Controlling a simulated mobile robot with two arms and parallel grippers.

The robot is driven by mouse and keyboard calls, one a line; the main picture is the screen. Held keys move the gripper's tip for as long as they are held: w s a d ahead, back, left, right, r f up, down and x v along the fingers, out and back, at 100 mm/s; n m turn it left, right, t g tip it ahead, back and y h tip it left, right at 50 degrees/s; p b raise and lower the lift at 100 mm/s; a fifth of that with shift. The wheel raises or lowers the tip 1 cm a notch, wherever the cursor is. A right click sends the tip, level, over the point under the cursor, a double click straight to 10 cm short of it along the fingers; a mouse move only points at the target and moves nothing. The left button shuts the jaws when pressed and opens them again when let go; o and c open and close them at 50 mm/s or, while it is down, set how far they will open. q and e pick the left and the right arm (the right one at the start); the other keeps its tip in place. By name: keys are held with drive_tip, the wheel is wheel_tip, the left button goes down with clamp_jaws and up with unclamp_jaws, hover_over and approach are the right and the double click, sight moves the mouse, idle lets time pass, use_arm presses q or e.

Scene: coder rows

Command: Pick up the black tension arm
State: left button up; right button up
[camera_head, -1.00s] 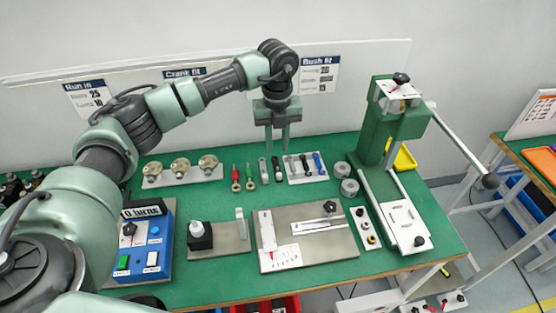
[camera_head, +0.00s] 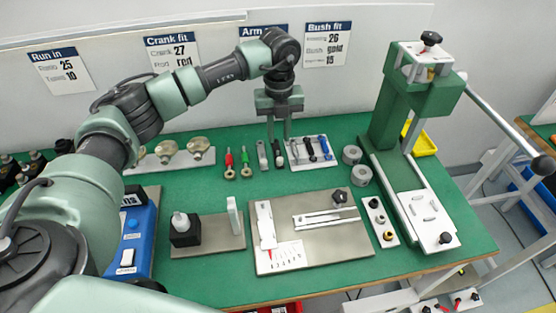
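The white tray (camera_head: 300,164) stands toward the back of the green table. It holds several small arms side by side, among them a black arm (camera_head: 310,149) in the middle and a blue arm (camera_head: 324,146) to its right. A darker slim arm lies at the tray's left, partly behind a finger. My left gripper (camera_head: 279,137) points down with its two fingers apart and nothing between them. In the picture it is over the tray's left edge, left of the black arm, and appears above it. My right gripper is not in view.
Two grey cylinders (camera_head: 352,155) and a green press (camera_head: 405,105) stand to the right. A metal plate fixture (camera_head: 345,250) lies in front. A wall panel is behind.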

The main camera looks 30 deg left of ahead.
sight(278, 151)
use_arm(q)
wheel_tip(278, 151, down, 8)
drive_tip(key=shift+w+a+r+p, duration=0.1)
drive_tip(key=shift+a+r+p, duration=0.1)
drive_tip(key=shift+p, duration=0.5)
clamp_jaws()
